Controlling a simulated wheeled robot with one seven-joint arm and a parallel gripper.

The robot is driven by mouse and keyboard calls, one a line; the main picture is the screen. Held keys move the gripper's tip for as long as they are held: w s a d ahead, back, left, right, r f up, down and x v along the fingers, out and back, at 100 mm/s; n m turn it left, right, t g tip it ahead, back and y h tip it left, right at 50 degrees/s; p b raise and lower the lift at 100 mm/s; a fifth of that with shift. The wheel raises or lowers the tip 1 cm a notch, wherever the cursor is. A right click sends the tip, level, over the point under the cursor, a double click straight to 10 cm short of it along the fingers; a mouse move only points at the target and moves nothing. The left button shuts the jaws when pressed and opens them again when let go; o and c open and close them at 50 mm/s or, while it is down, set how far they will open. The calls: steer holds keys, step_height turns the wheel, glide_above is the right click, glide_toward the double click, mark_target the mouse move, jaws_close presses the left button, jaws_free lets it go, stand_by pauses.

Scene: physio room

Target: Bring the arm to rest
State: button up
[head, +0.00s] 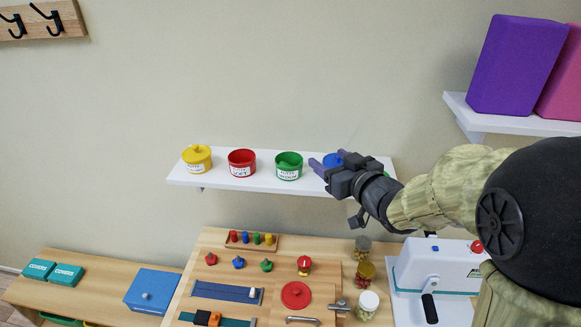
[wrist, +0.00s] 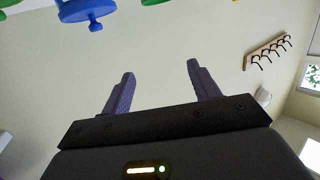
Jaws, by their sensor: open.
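My gripper (head: 328,164) is at the shelf's right part in the head view, in front of a blue tub (head: 333,158) that it partly hides. In the wrist view my gripper (wrist: 160,75) has its two purple fingers spread, with only bare wall between them. A blue knobbed lid or tub (wrist: 90,14) shows at the top left there, apart from the fingers. My arm reaches in from the right of the head view.
The white wall shelf (head: 215,181) bears a yellow tub (head: 197,158), a red tub (head: 242,163) and a green tub (head: 289,166). Below, a wooden bench (head: 212,240) holds pegs, a red lid (head: 296,295) and jars. A white machine (head: 437,262) stands right. Purple block (head: 515,65) sits upper right.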

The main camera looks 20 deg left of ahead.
steer(key=s+d+f+m+h, duration=0.1)
steer(key=d+f+m+h, duration=0.25)
steer(key=d, duration=0.45)
steer(key=d+f+m+h, duration=0.2)
steer(key=d+f+h, duration=0.3)
steer(key=d, duration=0.3)
steer(key=s+d+f+m+g+h, duration=0.1)
steer(key=s+d+f+g, duration=0.3)
steer(key=s, duration=0.4)
steer(key=s+d+f+m+g+h, duration=0.2)
steer(key=s+d, duration=0.4)
steer(key=s, duration=0.3)
step_height(320, 180, down, 2)
steer(key=shift+d+f+m+g, duration=0.1)
steer(key=shift+d+m+g, duration=0.35)
steer(key=shift+g, duration=0.75)
